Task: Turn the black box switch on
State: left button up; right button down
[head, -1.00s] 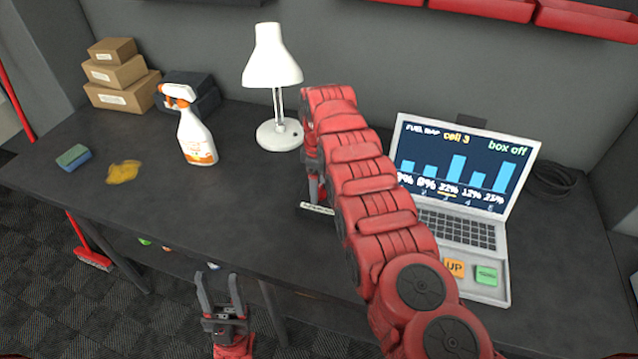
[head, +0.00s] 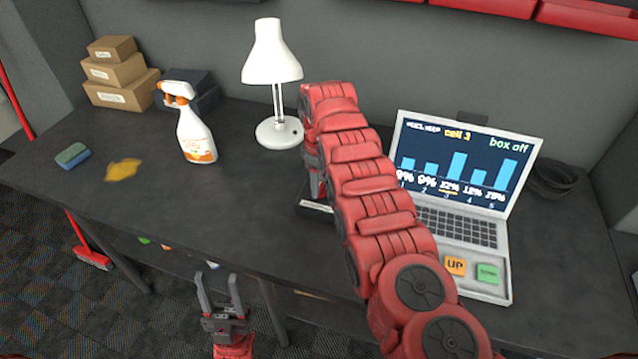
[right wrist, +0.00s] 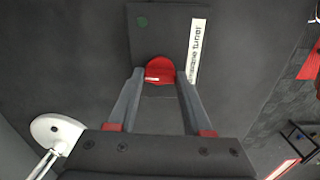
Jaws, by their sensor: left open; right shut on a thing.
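The black box (right wrist: 165,32) lies on the dark bench, with a white label reading "tuner" and a dark green round spot. Its red switch (right wrist: 159,69) is between the fingertips of my right gripper (right wrist: 160,78), which is shut on it. In the head view only the box's edge and label (head: 317,206) show; my right arm hides the rest, including the switch. My left gripper (head: 222,290) is open and empty in front of the bench edge. The laptop (head: 460,225) screen reads "box off".
A white lamp (head: 272,55) stands behind my right gripper. A spray bottle (head: 196,135), a sponge (head: 72,155), a yellow spill (head: 123,169) and cardboard boxes (head: 122,83) are on the left. The bench between spill and black box is clear.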

jog(key=m+b, duration=0.4)
jog(key=shift+f, duration=0.25)
jog(key=shift+r+m+b, duration=0.1)
jog(key=shift+m+b, duration=0.55)
jog(key=shift+m, duration=0.25)
jog(key=shift+r+m+b, duration=0.1)
jog(key=shift+m+b, duration=0.2)
jog(key=shift+m, duration=0.7)
jog(key=m, duration=0.4)
jog(key=shift+r, duration=0.1)
jog(key=m, duration=0.5)
jog(key=shift+m, duration=0.3)
jog(key=shift+c, duration=1.6)
grip_release()
